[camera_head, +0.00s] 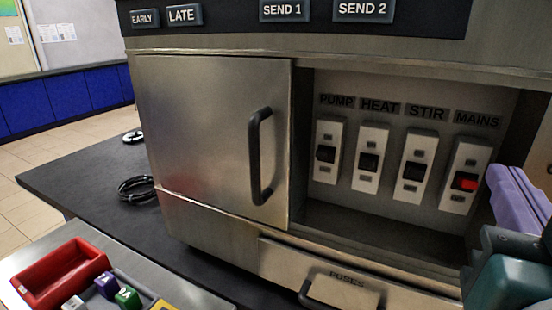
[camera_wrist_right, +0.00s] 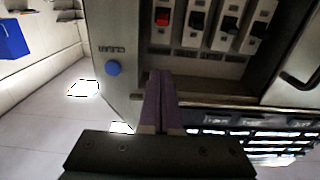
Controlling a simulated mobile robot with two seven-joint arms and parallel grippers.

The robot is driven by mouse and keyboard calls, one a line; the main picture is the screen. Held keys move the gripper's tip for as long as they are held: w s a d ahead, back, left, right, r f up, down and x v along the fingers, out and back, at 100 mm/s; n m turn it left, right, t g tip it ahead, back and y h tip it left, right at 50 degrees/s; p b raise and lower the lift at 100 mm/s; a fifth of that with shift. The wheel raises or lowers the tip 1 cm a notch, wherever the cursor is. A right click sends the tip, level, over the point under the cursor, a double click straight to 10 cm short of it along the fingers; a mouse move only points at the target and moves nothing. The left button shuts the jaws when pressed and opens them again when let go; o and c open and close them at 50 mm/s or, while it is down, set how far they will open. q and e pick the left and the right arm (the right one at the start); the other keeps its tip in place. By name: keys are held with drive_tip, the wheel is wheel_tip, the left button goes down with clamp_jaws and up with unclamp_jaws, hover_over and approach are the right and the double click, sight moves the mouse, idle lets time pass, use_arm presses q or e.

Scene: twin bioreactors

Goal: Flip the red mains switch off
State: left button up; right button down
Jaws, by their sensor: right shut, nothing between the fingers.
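The red mains switch (camera_head: 465,181) sits in a white plate under the MAINS label, at the right end of a row of switches in the open recess. Its red part shows in the lower half of its dark slot. It also shows at the top of the right wrist view (camera_wrist_right: 162,17). My right gripper (camera_head: 497,180), with purple fingers, is just right of the mains plate in the head view. In the wrist view the fingers (camera_wrist_right: 161,82) are together and empty, apart from the switch. My left gripper is not in view.
PUMP (camera_head: 325,153), HEAT (camera_head: 369,162) and STIR (camera_head: 414,171) switches stand left of MAINS. A steel door (camera_head: 205,120) with a black handle is left of the recess. A FUSES drawer (camera_head: 325,280) lies below. A blue button (camera_wrist_right: 113,67) is on the cabinet side.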

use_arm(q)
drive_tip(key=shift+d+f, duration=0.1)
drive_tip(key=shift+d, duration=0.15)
use_arm(e)
drive_tip(key=shift+w+d+r, duration=0.1)
